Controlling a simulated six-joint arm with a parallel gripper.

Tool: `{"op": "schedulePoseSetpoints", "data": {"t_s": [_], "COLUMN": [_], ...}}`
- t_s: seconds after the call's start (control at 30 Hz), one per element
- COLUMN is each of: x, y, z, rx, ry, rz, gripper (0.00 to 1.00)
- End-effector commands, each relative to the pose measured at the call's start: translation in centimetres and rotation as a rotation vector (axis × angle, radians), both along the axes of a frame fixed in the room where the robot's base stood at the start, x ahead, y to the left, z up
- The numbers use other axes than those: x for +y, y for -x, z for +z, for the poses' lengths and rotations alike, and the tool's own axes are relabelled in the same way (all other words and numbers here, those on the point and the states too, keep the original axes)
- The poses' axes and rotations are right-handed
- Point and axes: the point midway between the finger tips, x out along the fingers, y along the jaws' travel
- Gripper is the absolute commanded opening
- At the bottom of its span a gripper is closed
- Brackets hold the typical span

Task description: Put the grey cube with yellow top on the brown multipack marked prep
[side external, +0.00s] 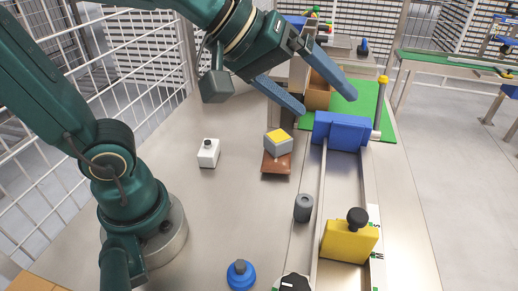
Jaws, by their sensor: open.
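The grey cube with yellow top (278,147) appears to rest on a low brown block (276,167), toward its far part, looking slightly turned. This block may be the multipack; no prep mark can be read on it. My gripper (326,102) is open, its two blue fingers spread and empty. It is above and beyond the cube, apart from it in the picture. The cube's underside is hidden.
A blue block (342,131) and a yellow block with a black knob (349,241) are on the rail track at right. A brown open box (318,97) stands behind. A white bottle-like item (208,153), dark cylinder (303,208) and blue round item (240,275) stand around; the table's left middle is clear.

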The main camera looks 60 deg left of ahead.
Motion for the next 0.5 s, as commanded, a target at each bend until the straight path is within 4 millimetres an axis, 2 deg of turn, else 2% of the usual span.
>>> {"op": "schedulePoseSetpoints", "data": {"t_s": [0.03, 0.1, 0.2, 0.33, 0.5], "x": [1.1, 2.7, 4.6, 5.9, 6.1], "y": [2.4, 5.4, 8.5, 10.4, 10.8], "z": [-1.5, -3.7, -5.9, -7.3, -7.5], "rx": [0.032, 0.092, 0.17, 0.227, 0.239], "ry": [-0.134, -0.305, -0.472, -0.575, -0.591], "rz": [-0.08, -0.188, -0.297, -0.367, -0.382], "gripper": [0.94, 0.94, 0.94, 0.94, 0.94]}}
